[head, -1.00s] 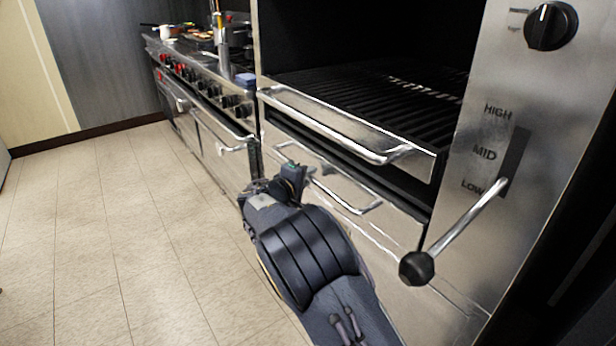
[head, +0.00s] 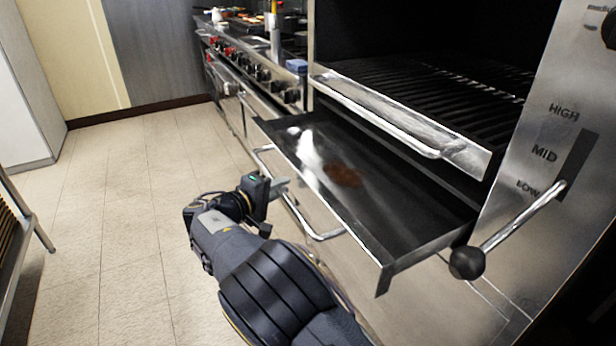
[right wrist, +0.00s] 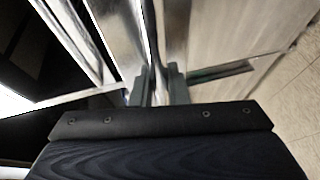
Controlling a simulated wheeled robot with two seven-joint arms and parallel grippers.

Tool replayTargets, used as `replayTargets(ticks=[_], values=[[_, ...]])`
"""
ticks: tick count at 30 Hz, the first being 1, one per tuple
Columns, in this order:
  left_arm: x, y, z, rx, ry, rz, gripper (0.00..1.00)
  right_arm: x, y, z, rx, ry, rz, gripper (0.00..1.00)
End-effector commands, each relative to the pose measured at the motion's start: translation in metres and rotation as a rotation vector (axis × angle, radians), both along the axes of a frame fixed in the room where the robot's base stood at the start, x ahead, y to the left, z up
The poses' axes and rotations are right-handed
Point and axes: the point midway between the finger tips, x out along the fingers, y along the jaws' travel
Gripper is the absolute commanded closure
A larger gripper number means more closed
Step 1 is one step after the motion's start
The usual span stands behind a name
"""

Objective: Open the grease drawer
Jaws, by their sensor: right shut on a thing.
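The grease drawer (head: 390,205) is a shallow dark metal tray below the broiler grate. It stands pulled out, with a reddish-brown patch of grease (head: 343,175) inside. Its bar handle (head: 315,233) runs along the steel front. My right gripper (head: 279,187) is at the far part of this handle, shut on it. In the right wrist view the two fingertips (right wrist: 158,88) close on a bright metal bar; the exact contact is partly hidden. My left gripper is in no view.
The broiler grate (head: 430,90) with its own front bar lies above the drawer. A lever with a black knob (head: 467,262) sticks out near the drawer's right end. A range (head: 255,80) stands beyond. The tiled floor (head: 120,200) at left is open, with a rack (head: 18,245) at the edge.

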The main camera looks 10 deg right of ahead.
Motion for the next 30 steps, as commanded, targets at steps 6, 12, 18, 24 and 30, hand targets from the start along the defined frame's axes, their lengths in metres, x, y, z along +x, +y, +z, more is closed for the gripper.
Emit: replayTargets(ticks=[6,12,18,24,30], values=[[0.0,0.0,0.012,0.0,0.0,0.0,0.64,-0.016,0.045,0.0,-0.002,0.004,0.001,1.0],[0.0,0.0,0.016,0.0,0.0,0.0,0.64,-0.025,0.067,-0.001,0.0,0.003,-0.001,1.0],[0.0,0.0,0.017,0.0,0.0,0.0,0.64,-0.027,0.074,-0.001,-0.001,0.003,-0.003,1.0],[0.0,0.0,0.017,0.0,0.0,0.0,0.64,-0.027,0.074,-0.002,-0.002,0.004,-0.003,1.0],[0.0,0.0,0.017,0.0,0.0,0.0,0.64,-0.027,0.074,-0.001,-0.001,0.003,-0.003,0.73]])
